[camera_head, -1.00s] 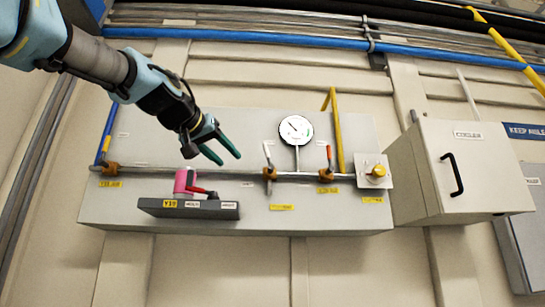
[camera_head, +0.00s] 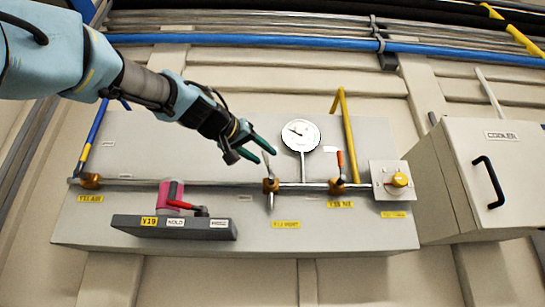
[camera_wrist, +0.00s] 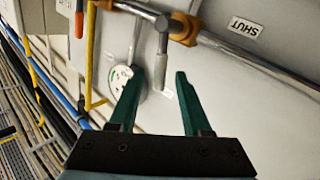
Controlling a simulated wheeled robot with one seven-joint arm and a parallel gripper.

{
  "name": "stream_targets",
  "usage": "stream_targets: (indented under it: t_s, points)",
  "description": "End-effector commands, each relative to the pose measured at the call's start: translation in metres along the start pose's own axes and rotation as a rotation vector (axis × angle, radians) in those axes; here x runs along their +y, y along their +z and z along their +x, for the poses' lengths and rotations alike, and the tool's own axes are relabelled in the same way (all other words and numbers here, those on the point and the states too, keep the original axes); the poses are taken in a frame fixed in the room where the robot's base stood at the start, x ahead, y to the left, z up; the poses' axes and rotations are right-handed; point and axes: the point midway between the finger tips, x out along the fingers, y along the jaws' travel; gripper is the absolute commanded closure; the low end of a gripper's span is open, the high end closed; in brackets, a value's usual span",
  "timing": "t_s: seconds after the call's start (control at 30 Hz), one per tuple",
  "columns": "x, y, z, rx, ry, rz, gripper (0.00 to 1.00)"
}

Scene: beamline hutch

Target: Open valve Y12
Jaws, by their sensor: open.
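The middle valve on the panel pipe has a brass body (camera_head: 270,186) and a thin grey lever (camera_head: 267,165) standing across the pipe. The yellow tag (camera_head: 286,225) below it seems to read Y12. My gripper (camera_head: 266,157) has green fingers, open and empty, and its tips overlap the lever's upper end in the head view. In the wrist view, the grey lever (camera_wrist: 162,55) shows between the fingertips (camera_wrist: 161,72) of my gripper, with the brass body (camera_wrist: 184,29) above. I cannot tell the remaining depth gap.
A round gauge (camera_head: 300,135) stands just right of the lever. A SHUT label (camera_wrist: 245,25) shows upside down.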

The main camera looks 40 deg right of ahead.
Motion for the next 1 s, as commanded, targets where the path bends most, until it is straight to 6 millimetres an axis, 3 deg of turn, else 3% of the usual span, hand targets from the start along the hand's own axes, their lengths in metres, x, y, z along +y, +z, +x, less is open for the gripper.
stream_targets:
  t_s: [0.1, 0.3, 0.7, 1.0]
  points:
    - [0.001, -0.003, 0.024, -0.002, -0.002, -0.001, 0.52]
    - [0.000, -0.002, 0.047, -0.001, -0.002, -0.001, 0.52]
    - [-0.001, 0.000, 0.054, 0.001, -0.001, -0.001, 0.52]
    - [-0.001, 0.000, 0.054, 0.001, -0.001, -0.001, 0.84]
